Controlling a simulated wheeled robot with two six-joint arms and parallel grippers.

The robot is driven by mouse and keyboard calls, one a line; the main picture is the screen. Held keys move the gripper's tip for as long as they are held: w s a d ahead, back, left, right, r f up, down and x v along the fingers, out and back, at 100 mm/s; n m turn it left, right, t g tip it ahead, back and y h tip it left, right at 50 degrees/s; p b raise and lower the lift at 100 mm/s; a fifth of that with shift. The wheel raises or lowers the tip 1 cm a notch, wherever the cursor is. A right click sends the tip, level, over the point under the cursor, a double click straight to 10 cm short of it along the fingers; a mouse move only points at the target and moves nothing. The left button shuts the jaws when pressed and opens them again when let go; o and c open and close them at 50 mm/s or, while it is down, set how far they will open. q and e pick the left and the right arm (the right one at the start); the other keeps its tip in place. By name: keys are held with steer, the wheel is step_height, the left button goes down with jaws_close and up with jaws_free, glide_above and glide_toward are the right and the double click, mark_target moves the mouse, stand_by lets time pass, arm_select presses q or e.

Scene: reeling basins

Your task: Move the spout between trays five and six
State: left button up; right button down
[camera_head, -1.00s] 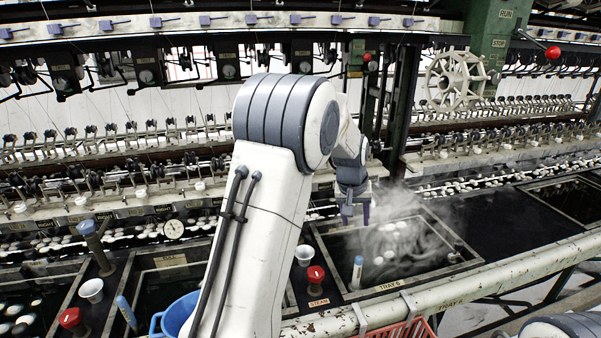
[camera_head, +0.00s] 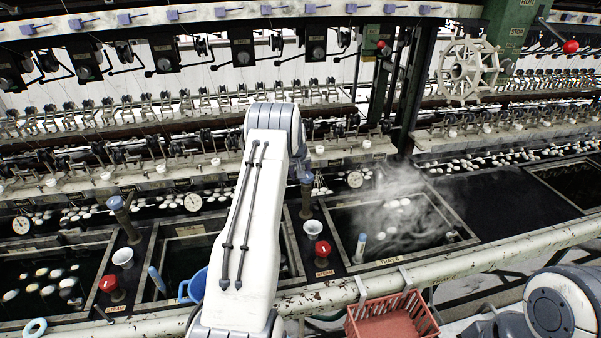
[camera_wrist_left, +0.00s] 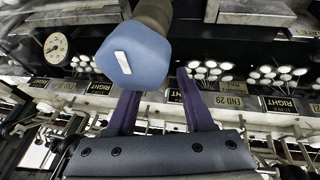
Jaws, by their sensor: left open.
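The spout between trays five and six (camera_head: 307,200) stands on the divider left of steaming tray six (camera_head: 450,215), partly behind my left arm. Its blue faceted knob (camera_wrist_left: 140,55) fills the upper middle of the left wrist view, with a white mark on it. My left gripper (camera_wrist_left: 157,84) is open, its two purple fingers pointing at the knob. The knob overlaps the left finger's tip; the right finger is to its right. I cannot tell whether they touch. The head view hides these fingers behind my arm. My right arm shows at lower right, its gripper out of frame.
A white cup (camera_head: 312,229) and a red steam knob (camera_head: 322,249) stand in front of the spout. A blue-topped bottle (camera_head: 360,247) is at tray six's near left corner. Another spout (camera_head: 124,217) stands further left. A red basket (camera_head: 392,318) hangs at the front rail.

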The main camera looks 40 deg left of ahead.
arm_select(q)
steer(key=shift+x, duration=0.9)
jaws_close()
stand_by(0.9)
